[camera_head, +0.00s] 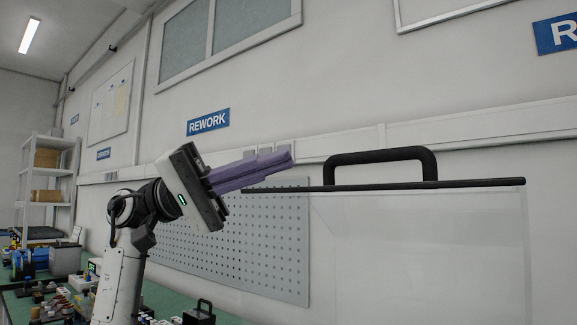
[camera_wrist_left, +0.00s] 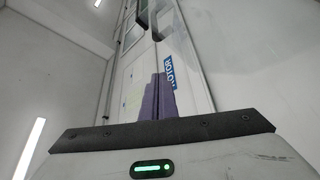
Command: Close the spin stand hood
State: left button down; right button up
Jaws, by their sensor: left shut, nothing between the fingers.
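The spin stand hood (camera_head: 420,250) is a clear panel with a dark top edge bar and a black handle (camera_head: 380,154) in the head view. It appears raised, filling the lower right. My left gripper (camera_head: 291,158) has purple fingers, shut and empty, pointing right. In the picture its fingertips are just left of the handle and above the left end of the bar; whether they touch the hood I cannot tell. In the left wrist view the shut purple fingers (camera_wrist_left: 158,100) point up at the wall. The stand beneath the hood is out of view. My right gripper is not seen.
A green bench (camera_head: 160,297) with several small parts runs along the lower left. A grey perforated board (camera_head: 270,240) is on the wall behind. White shelves (camera_head: 45,185) with boxes stand at the far left. The space above the handle is clear.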

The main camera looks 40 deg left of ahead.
pick_arm(q)
jog(key=p+x, duration=0.1)
jog(key=x, duration=0.6)
jog(key=shift+d+r+p, duration=0.15)
jog(key=shift+d+p, duration=0.15)
jog(key=shift+s+d+f+b, duration=0.25)
jog(key=shift+s+f, duration=0.35)
jog(key=shift+s, duration=0.1)
jog(key=shift+s+d+f+b, duration=0.2)
jog(key=shift+s+d+f, duration=0.1)
jog(key=shift+s+f, duration=0.35)
